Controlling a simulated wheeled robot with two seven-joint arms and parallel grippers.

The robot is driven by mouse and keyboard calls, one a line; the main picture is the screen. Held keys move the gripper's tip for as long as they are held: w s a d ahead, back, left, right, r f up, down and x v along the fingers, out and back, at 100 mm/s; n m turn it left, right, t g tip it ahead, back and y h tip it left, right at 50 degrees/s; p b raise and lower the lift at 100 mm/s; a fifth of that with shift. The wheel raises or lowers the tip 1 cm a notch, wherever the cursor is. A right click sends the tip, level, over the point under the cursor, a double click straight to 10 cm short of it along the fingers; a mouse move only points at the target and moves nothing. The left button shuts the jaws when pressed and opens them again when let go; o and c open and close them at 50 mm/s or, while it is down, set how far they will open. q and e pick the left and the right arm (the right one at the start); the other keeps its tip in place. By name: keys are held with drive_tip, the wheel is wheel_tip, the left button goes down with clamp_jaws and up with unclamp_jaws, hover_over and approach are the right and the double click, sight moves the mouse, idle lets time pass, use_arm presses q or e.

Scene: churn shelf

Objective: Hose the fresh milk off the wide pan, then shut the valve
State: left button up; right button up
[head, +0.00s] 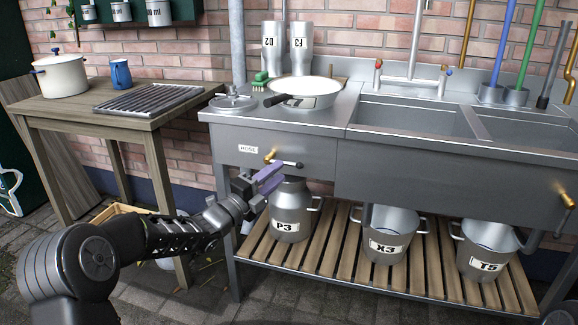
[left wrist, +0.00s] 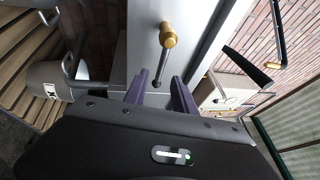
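The wide white pan (head: 303,91) with a black handle sits on the steel counter left of the sinks. I cannot make out milk on it. The brass valve (head: 269,156) with a grey lever (head: 288,163) is on the front panel beside the HOSE label (head: 248,149). The brass valve also shows in the left wrist view (left wrist: 168,36). My left gripper (head: 280,174) is open just in front of the panel. Its purple fingers are apart, and in the left wrist view the lever (left wrist: 158,78) appears between them, not clearly touched. My right gripper is not in view.
A milk can (head: 289,205) labelled P3 stands on the slatted shelf below the valve, close to my gripper. Buckets X3 (head: 391,228) and T5 (head: 486,245) stand further right. A wooden table (head: 80,108) with a pot (head: 62,76) is at left.

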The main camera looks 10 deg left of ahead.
sight(289, 164)
use_arm(q)
drive_tip(key=x, duration=0.5)
drive_tip(key=shift+w+d+r+b, duration=0.1)
drive_tip(key=shift+w+d+b, duration=0.05)
drive_tip(key=shift+w+b, duration=0.15)
drive_tip(key=shift+c, duration=0.5)
clamp_jaws()
idle(0.6)
